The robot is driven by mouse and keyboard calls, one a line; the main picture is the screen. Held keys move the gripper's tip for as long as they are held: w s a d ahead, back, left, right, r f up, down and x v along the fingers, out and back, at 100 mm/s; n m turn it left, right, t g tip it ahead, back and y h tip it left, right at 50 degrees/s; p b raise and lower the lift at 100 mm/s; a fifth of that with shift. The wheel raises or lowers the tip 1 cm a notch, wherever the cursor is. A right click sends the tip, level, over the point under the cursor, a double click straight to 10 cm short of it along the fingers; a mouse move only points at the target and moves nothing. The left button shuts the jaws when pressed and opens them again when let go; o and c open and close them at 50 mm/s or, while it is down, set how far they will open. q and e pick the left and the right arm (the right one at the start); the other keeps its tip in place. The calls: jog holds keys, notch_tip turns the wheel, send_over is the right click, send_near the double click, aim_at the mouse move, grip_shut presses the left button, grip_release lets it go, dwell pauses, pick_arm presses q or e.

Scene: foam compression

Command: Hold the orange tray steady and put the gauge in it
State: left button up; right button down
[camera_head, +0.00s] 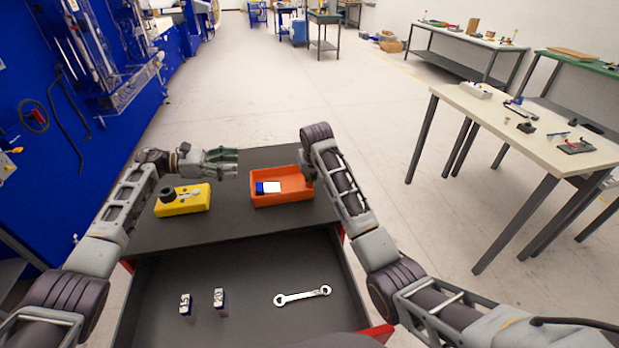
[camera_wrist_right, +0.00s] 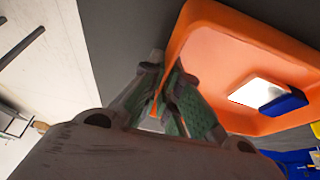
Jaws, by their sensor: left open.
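The orange tray (camera_head: 262,201) stands on the dark cart top; it also shows in the right wrist view (camera_wrist_right: 200,38). A blue-and-white block (camera_head: 268,187) lies inside at its left. A yellow device with a dark round knob (camera_head: 184,206), apparently the gauge, sits on the cart top left of the tray, apart from it. My left gripper (camera_head: 237,162) is open and empty behind the yellow device, its fingers pointing right. My right gripper (camera_wrist_right: 160,85) is at the tray's right wall, with the orange wall between its fingers; it looks shut on it. Its fingertips are mostly hidden in the head view.
The open drawer (camera_head: 245,268) in front holds two small blocks (camera_head: 185,304) (camera_head: 219,298) and a wrench (camera_head: 303,296). A blue panel with tools (camera_head: 60,130) stands at left. A pale table (camera_head: 520,140) with small items stands at right. Floor beyond the cart is clear.

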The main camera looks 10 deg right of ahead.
dwell(0.3)
jog(key=c, duration=1.6)
grip_release()
jog(key=shift+o, duration=0.2)
jog(key=shift+r, duration=0.15)
jog(key=v, duration=1)
jog(key=shift+s+r, duration=0.2)
jog(key=shift+r, duration=0.1)
jog(key=shift+s+r, duration=0.25)
jog(key=shift+r, duration=0.2)
